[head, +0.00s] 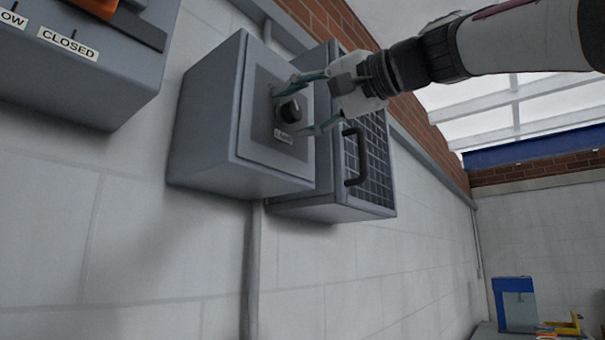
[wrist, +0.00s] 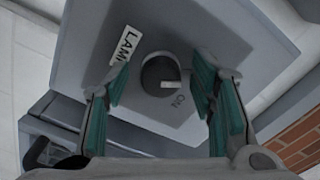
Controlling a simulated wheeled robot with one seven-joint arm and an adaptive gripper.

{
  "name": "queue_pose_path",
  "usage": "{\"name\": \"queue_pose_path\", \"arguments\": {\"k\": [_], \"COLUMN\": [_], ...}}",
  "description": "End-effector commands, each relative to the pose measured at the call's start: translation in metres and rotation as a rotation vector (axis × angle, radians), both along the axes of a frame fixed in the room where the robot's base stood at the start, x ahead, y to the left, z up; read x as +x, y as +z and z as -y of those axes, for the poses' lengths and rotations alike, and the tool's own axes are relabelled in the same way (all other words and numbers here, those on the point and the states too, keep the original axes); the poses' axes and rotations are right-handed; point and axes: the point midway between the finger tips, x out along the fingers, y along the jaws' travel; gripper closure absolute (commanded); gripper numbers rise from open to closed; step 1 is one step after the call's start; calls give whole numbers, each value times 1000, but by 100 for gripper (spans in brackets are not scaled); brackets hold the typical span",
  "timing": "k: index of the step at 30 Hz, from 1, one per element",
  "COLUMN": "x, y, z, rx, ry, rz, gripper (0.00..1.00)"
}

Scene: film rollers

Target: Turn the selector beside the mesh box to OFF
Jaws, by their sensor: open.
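The selector is a round dark knob (head: 291,111) on a plate on the front of a grey box (head: 205,125), beside the mesh box (head: 374,160). In the wrist view the knob (wrist: 158,72) has a white pointer mark on the side toward the printed ON. No OFF marking is readable. My gripper (head: 298,112) is in front of the box, with its green-padded fingers on either side of the knob. In the wrist view the open fingers (wrist: 160,80) show a gap to the knob on both sides.
The mesh box has a dark handle (head: 352,158) on its front, close to my gripper. A grey box with a CLOSED label (head: 68,43) and an orange part is at upper left. A conduit (head: 251,270) runs down the wall below the selector box. A white label (wrist: 125,45) starting LAM is near the knob.

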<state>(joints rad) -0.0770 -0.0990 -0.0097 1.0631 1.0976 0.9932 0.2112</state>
Motion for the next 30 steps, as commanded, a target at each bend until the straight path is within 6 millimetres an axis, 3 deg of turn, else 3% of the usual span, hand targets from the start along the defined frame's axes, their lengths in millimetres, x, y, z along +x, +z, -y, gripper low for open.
{"name": "queue_pose_path", "arguments": {"k": [18, 30], "x": [-63, -73], "y": [0, 0], "z": [82, 93], "rx": [0, 0], "ry": [-2, 1], "rz": [0, 0], "gripper": [49, 49]}}
